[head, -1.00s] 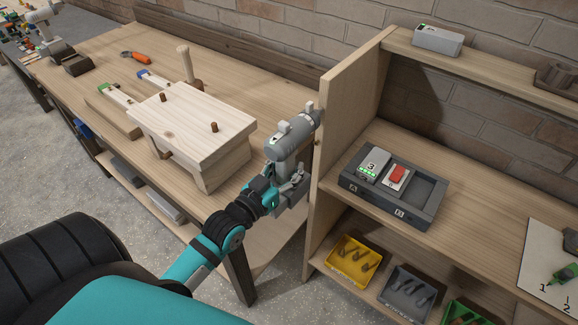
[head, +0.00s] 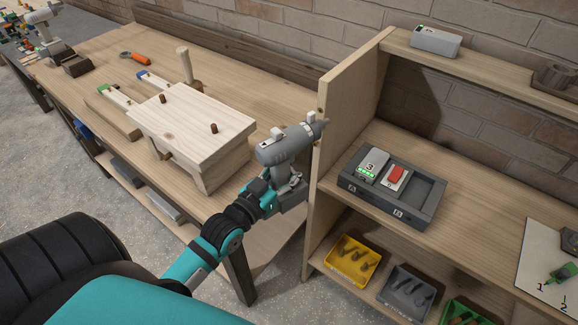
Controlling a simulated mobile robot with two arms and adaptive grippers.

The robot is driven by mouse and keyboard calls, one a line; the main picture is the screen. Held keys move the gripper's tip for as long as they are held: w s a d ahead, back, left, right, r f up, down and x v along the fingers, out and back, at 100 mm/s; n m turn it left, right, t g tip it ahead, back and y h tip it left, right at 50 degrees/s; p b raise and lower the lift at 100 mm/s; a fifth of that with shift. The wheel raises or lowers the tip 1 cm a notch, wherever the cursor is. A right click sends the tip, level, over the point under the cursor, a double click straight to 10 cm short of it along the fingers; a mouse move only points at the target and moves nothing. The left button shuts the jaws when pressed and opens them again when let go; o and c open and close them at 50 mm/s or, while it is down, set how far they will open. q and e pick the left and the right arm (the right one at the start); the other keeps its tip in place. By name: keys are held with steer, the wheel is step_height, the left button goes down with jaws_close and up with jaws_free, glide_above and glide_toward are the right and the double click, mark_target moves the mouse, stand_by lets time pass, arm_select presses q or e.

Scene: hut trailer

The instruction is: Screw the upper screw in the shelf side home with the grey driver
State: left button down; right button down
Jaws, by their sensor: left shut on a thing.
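The grey driver (head: 286,146) is held by its handle in my left gripper (head: 290,183), which is shut on it. My right gripper is not in view.
A workbench (head: 85,52) with a wooden block assembly (head: 190,120) stands left of the driver. On the shelf, a dark charger tray (head: 425,218) holds a grey battery (head: 373,165). Another battery-like box (head: 436,43) sits on top. Yellow (head: 353,262) and grey bins stand below.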

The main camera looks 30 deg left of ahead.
arm_select(q)
steer(key=shift+w+r, duration=0.1)
steer(key=shift+r, duration=0.05)
steer(key=shift+a+r+n+y+p, duration=0.15)
steer(key=shift+n+y+p, duration=0.55)
steer(key=shift+y+p, duration=0.5)
steer(key=shift+a+n+g+y+p, duration=0.15)
steer(key=shift+n+g+y+p, duration=0.15)
steer(key=shift+n+y+p, duration=0.5)
steer(key=shift+y+p, duration=0.4)
steer(key=shift+p, duration=0.4)
steer(key=shift+w, duration=0.15)
